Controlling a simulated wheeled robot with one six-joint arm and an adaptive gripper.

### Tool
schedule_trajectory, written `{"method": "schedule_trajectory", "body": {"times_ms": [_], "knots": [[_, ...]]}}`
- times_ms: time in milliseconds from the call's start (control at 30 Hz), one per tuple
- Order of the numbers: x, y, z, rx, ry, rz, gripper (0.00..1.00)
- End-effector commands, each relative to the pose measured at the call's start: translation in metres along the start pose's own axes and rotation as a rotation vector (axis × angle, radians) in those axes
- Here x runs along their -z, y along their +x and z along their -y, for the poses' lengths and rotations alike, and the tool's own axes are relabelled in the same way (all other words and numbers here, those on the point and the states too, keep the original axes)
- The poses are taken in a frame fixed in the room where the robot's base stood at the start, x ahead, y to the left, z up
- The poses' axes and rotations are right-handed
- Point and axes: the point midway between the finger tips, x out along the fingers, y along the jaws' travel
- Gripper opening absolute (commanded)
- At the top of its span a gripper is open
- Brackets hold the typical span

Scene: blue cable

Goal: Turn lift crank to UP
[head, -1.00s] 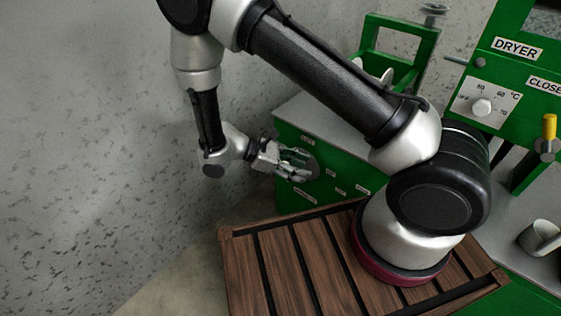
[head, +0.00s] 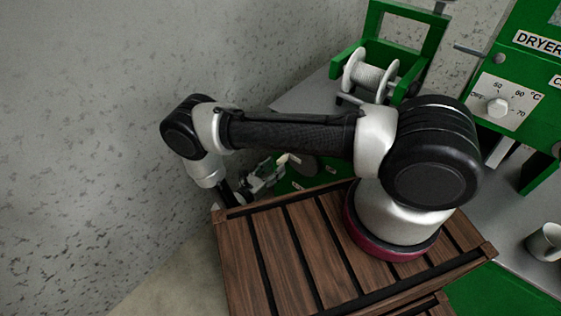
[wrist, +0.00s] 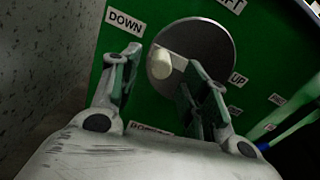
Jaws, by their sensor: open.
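The lift crank is a grey disc (wrist: 205,55) with a pale knob (wrist: 163,64) on its lower left part, on a green panel in the wrist view. A DOWN label (wrist: 125,21) is at its upper left and an UP label (wrist: 238,79) at its lower right. My gripper (wrist: 160,80) is open, one finger on each side of the knob as seen from the wrist. I cannot tell whether the fingers touch it. In the head view my gripper (head: 265,174) is small beside the green panel, partly hidden by my arm.
A green frame with a white spool (head: 368,77) stands on the grey bench behind. A dryer panel with a dial (head: 497,106) and a grey cup (head: 545,242) are at right. A wall is close on the left. A blue-and-green rod shows at right in the wrist view (wrist: 290,128).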

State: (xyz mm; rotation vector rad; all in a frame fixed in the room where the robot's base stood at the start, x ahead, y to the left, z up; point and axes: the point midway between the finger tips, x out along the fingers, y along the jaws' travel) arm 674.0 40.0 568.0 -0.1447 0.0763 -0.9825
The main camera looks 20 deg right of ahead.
Motion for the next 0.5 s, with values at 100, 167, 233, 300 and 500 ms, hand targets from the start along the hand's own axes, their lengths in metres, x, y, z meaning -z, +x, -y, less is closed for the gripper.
{"method": "schedule_trajectory", "body": {"times_ms": [100,167,233,300,500], "knots": [[0.000,0.022,0.001,0.005,0.000,-0.002,0.45],[0.000,0.030,0.001,0.004,0.000,-0.001,0.45],[0.000,0.037,0.001,0.003,0.000,0.000,0.45],[0.000,0.042,0.001,0.002,0.000,-0.001,0.45],[0.000,0.044,0.000,0.001,0.001,-0.001,0.45]]}}
